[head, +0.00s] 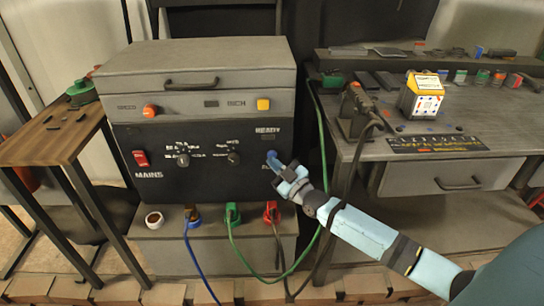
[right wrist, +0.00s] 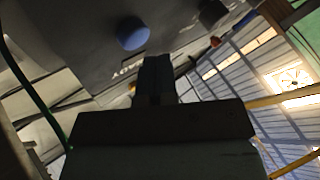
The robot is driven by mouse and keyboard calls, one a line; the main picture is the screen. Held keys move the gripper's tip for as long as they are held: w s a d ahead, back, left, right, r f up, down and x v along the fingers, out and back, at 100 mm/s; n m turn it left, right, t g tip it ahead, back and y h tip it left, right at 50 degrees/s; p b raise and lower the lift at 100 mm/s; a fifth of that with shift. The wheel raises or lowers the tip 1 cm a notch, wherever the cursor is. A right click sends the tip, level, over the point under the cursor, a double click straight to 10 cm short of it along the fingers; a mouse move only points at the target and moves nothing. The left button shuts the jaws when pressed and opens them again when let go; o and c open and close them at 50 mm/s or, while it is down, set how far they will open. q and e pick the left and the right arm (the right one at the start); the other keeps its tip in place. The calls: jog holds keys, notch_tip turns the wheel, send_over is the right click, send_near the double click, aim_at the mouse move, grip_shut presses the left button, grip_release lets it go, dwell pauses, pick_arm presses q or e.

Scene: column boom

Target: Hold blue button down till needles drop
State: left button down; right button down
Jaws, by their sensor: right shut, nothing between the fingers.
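The blue button (head: 271,154) is on the dark front panel of the grey machine (head: 205,178), below the word READY. In the right wrist view the round blue button (right wrist: 133,34) shows just beyond and left of the fingertips. My right gripper (head: 280,167) is shut and empty, with its tips close to the button in the head view; its fingers also show in the right wrist view (right wrist: 157,72). I cannot tell whether the tips touch the button. I cannot make out any needles. My left gripper is not in view.
The panel also has a red MAINS switch (head: 141,158) and two black knobs. Coloured plugs with cables, such as the green one (head: 232,213), hang below. A workbench (head: 400,150) with tools stands right; a small wooden table (head: 45,140) stands left.

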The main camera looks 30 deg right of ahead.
jog(key=shift+w+d, duration=0.2)
jog(key=shift+w, duration=0.15)
jog(key=shift+w+d, duration=0.3)
jog(key=shift+w, duration=0.1)
dwell(0.8)
dwell(2.9)
jog(key=shift+s+a+p, duration=0.5)
jog(key=shift+s+p, duration=0.15)
jog(key=shift+s, duration=0.15)
